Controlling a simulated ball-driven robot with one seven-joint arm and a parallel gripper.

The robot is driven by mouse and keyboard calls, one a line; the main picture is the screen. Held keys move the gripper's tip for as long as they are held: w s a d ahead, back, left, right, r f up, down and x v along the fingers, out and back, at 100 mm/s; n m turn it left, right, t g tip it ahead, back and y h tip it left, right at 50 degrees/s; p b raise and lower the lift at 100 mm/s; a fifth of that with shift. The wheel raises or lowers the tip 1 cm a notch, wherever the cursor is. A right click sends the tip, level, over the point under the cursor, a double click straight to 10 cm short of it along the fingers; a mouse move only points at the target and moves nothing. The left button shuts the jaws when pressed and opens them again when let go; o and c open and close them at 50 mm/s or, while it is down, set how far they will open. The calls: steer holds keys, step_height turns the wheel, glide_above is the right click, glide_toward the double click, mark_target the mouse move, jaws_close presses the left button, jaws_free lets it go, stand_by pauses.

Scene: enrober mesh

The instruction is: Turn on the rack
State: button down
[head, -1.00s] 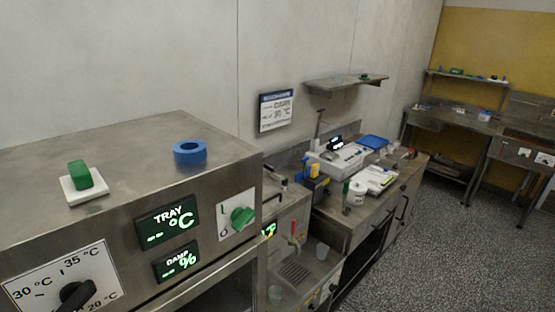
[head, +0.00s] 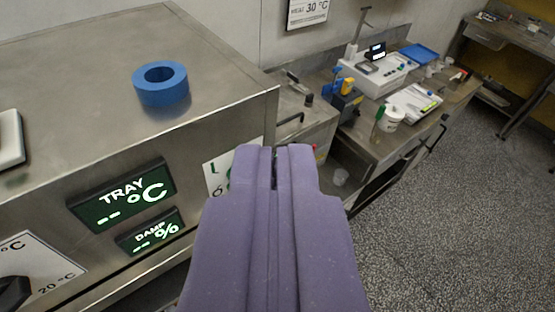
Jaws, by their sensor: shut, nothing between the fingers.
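The rack is a steel cabinet (head: 60,150) filling the left of the view. Its front has a green-lit TRAY °C display (head: 123,196) and a DAMP % display (head: 150,232), both showing dashes. To their right is a white switch plate (head: 214,178) with I and O marks. My gripper (head: 274,160), purple, is shut and empty in front of this plate. It hides most of the plate and nearly all of the green knob, with only a sliver of green by its left edge. I cannot tell whether it touches the knob, or how the knob is turned.
A blue tape ring (head: 160,84) lies on the cabinet top. A black dial (head: 14,291) is at the lower left. Beyond, a steel counter holds a white scale (head: 376,74), a white tub (head: 390,117) and a blue tray (head: 420,53). Speckled floor (head: 450,230) is clear at right.

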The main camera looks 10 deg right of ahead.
steer(key=w+d+n+g+p, duration=0.2)
steer(key=w+n+p, duration=0.2)
steer(key=w+p, duration=0.9)
steer(key=s+a+f+n+g+y+p, duration=0.2)
steer(key=s+f+n+p, duration=0.3)
steer(key=p, duration=1.4)
step_height(320, 180, down, 3)
steer(key=shift+s+a+f+g+y, duration=0.1)
steer(key=shift+s+a+g+y, duration=0.3)
steer(key=shift+s, duration=0.5)
steer(key=d+f+b+x, duration=0.1)
steer(key=d+b+x, duration=0.1)
steer(key=x, duration=1)
steer(key=shift+f+b, duration=0.35)
steer(key=shift+f, duration=0.15)
